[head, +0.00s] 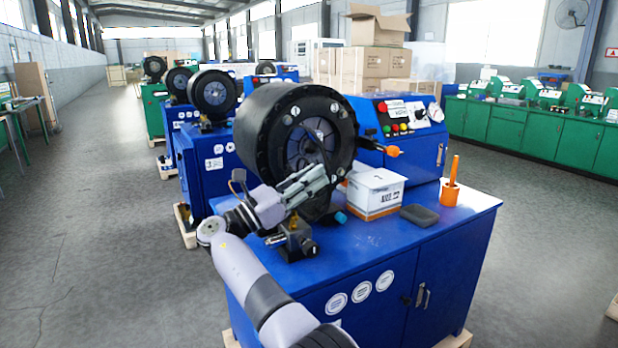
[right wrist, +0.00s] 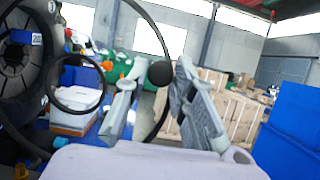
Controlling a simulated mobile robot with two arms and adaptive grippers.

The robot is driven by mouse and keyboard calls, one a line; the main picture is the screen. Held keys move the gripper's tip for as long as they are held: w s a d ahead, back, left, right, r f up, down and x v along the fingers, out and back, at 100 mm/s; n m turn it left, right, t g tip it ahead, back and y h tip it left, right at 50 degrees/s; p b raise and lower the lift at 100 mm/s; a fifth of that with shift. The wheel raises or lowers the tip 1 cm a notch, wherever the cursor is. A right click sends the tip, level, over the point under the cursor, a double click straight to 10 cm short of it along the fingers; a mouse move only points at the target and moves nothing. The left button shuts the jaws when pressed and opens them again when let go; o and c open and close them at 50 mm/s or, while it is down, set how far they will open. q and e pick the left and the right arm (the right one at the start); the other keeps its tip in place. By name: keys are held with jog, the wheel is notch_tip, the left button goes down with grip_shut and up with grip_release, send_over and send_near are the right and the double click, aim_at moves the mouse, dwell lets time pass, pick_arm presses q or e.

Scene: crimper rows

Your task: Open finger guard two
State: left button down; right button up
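A black ball knob (right wrist: 161,74) on a thin curved black rod, seemingly part of a finger guard, shows between the fingertips. I cannot tell whether either finger touches it. A second thin black hoop (right wrist: 78,85) shows to the left. Which guard is number two is not readable. My left gripper is not in view.
On the blue cabinet top stand a white box (head: 376,190), a dark pad (head: 420,215) and an orange holder (head: 450,192). A control panel (head: 405,118) stands behind. More crimpers (head: 212,95) line up behind at left. Grey floor at left is clear.

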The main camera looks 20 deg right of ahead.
jog(key=o, duration=0.3)
jog(key=shift+o, duration=0.2)
jog(key=v, duration=0.7)
jog(key=shift+a, duration=0.2)
